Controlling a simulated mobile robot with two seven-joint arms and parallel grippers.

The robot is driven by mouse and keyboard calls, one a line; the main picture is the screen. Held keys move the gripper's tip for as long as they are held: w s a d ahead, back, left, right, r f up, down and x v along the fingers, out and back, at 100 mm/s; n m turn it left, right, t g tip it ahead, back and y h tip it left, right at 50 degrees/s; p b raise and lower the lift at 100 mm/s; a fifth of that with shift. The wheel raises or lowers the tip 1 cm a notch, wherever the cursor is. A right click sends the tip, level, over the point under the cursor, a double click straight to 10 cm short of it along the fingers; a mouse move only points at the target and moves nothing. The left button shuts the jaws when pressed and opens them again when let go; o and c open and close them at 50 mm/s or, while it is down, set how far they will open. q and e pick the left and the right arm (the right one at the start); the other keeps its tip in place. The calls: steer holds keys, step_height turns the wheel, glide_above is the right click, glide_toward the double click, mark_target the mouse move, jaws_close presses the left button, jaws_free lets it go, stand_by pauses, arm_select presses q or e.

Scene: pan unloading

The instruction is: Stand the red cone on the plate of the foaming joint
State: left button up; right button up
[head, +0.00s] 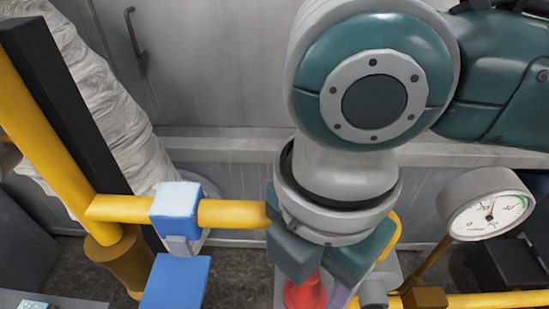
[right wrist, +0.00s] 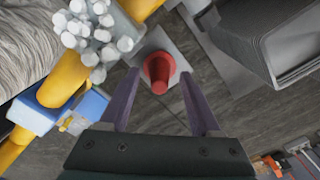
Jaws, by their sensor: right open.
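The red cone (head: 305,293) is at the bottom middle of the head view, below my right gripper and partly hidden by it. In the right wrist view the cone (right wrist: 159,70) appears upright, over a pale grey plate (right wrist: 182,56). My right gripper (right wrist: 160,80) is open, and its two purple fingers appear on either side of the cone without visible contact. A cluster of white foam-like blobs (right wrist: 92,32) covers a joint on a yellow pipe, close to the plate. I cannot tell whether the plate belongs to that joint. My left gripper is not in view.
A yellow pipe with a blue-and-white clamp (head: 176,204) and a blue plate (head: 175,283) stand left of my right gripper. A round gauge (head: 487,212) stands at right. A grey wall with a handle (head: 137,42) is behind. A wrapped white duct (head: 95,90) is at left.

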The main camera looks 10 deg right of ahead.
step_height(320, 180, up, 12)
steer(key=s+a+f+m+t+y, duration=0.2)
steer(key=a+f+m+y, duration=0.25)
steer(key=m, duration=0.45)
steer(key=s+d+f+m+h, duration=0.2)
steer(key=s+d+m, duration=0.1)
steer(key=d+m, duration=0.3)
steer(key=s+d+f+m+t+h, duration=0.1)
steer(key=s+d+f+m+h, duration=0.1)
steer(key=d+m, duration=0.4)
steer(key=s+d+f, duration=0.1)
steer(key=d, duration=0.2)
steer(key=shift+f+m+t+p, duration=0.3)
steer(key=shift+m+p, duration=0.05)
steer(key=shift+m, duration=0.05)
